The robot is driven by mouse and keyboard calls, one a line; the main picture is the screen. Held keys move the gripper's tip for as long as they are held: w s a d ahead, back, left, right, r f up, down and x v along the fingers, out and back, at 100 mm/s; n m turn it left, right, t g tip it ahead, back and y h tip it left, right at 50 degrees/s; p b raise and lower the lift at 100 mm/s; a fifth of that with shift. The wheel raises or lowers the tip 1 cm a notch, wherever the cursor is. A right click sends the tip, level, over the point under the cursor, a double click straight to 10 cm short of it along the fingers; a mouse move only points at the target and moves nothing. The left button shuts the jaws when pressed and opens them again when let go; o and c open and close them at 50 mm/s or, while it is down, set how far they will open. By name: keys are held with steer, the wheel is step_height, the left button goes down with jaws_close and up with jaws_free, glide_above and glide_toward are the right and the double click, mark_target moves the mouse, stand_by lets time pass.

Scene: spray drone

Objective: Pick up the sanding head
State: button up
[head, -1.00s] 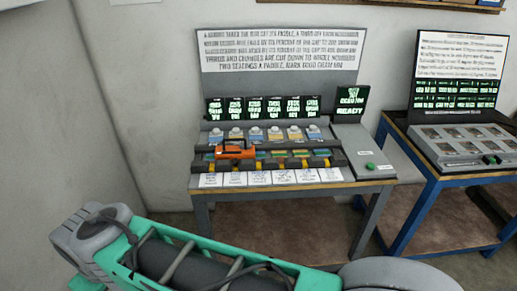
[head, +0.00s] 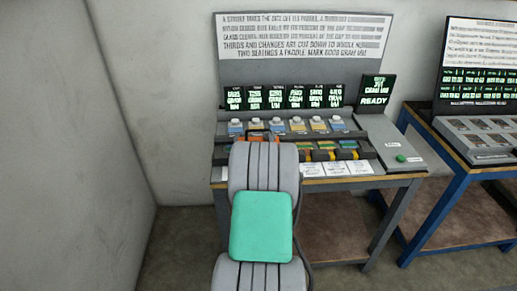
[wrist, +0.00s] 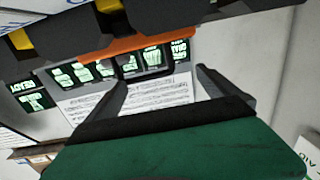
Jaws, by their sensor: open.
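An orange tool, which looks like the sanding head (head: 262,135), sits at the left part of the bench rack, mostly hidden behind my arm in the head view. In the wrist view its orange body (wrist: 130,44) crosses the upper middle, beside dark rack parts. My gripper (wrist: 160,85) is open and empty, its two dark fingers pointing up the picture towards the orange body. The orange body lies beyond the fingertips; I cannot tell how far. In the head view my arm hides the gripper.
The bench (head: 345,184) carries a row of knobs, small screens and a console with a green button (head: 401,158). A printed sign board (head: 300,75) stands behind. A second bench with blue legs (head: 440,190) is at the right. Bare wall is at the left.

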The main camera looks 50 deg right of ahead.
mark_target(258, 136)
steer(key=shift+s+d+h, duration=0.2)
steer(key=shift+s+d, duration=0.05)
steer(key=shift+d, duration=0.35)
steer(key=shift+s+d+h, duration=0.2)
steer(key=shift+d, duration=0.35)
steer(key=p+x, duration=0.2)
steer(key=x, duration=0.4)
steer(key=shift+w+d, duration=0.25)
steer(key=c, duration=1.8)
steer(key=shift+o, duration=0.2)
steer(key=shift+r, duration=0.15)
